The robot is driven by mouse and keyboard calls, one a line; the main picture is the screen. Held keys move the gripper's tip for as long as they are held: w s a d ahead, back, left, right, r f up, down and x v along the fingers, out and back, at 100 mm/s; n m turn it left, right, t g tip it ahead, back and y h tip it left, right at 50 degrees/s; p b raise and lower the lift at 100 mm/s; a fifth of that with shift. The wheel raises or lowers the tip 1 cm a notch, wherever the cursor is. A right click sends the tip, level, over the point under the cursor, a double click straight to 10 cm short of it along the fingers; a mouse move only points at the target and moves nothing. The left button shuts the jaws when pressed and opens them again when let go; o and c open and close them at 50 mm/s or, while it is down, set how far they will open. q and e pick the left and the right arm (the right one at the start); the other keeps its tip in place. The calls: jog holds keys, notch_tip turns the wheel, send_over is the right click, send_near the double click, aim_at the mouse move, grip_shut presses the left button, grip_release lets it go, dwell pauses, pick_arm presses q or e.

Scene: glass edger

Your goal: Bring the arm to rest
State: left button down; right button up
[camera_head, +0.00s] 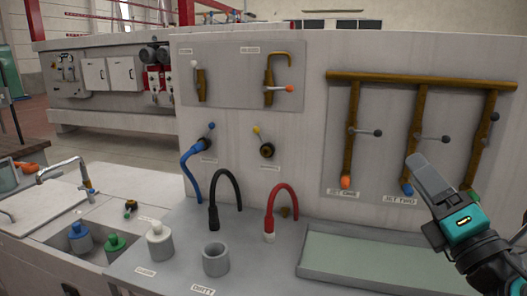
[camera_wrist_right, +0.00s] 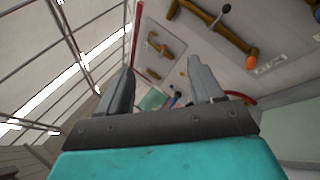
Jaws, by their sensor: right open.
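My right gripper (camera_head: 420,168) is at the right of the head view, raised in front of the pipe panel with its grey fingers pointing up and left. In that view the fingers overlap one another. In the right wrist view the gripper (camera_wrist_right: 161,68) shows two grey fingers apart with nothing between them. Its teal body fills the bottom of that view. My left gripper is in neither view.
Brown pipes with valve levers (camera_head: 365,132) are on the panel behind my right gripper. A shallow green-floored tray (camera_head: 375,262) lies below and left of it. Red (camera_head: 281,195) and black (camera_head: 226,183) hoses, a grey cup (camera_head: 215,262) and a sink stand further left.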

jog(key=s+d+f+m+g+h, duration=0.2)
jog(key=s+f+m+g+h, duration=0.25)
jog(key=f+m, duration=0.6)
jog(key=s+d+f+m+g+h, duration=0.1)
jog(key=s+f+m+g+h, duration=0.3)
jog(key=f+m, duration=0.65)
jog(key=s+a+f+m+g+y, duration=0.2)
jog(key=s+a+f+m+g, duration=0.1)
jog(key=s+a+f+g, duration=0.25)
jog(key=s+a+f+m+g+y, duration=0.25)
jog(key=s+f+g, duration=0.25)
jog(key=s+f, duration=0.3)
jog(key=w+a+f+t+b, duration=0.1)
jog(key=w+f+t+b, duration=0.1)
jog(key=f, duration=0.4)
jog(key=w+a+f+t+y+b, duration=0.1)
jog(key=w+a+f+t+b, duration=0.1)
jog(key=w+f+t, duration=0.2)
jog(key=shift+w+f+n+t, duration=0.2)
jog(key=shift+f+n+t, duration=0.15)
jog(key=shift+f+t, duration=0.7)
jog(key=shift+f+g, duration=0.25)
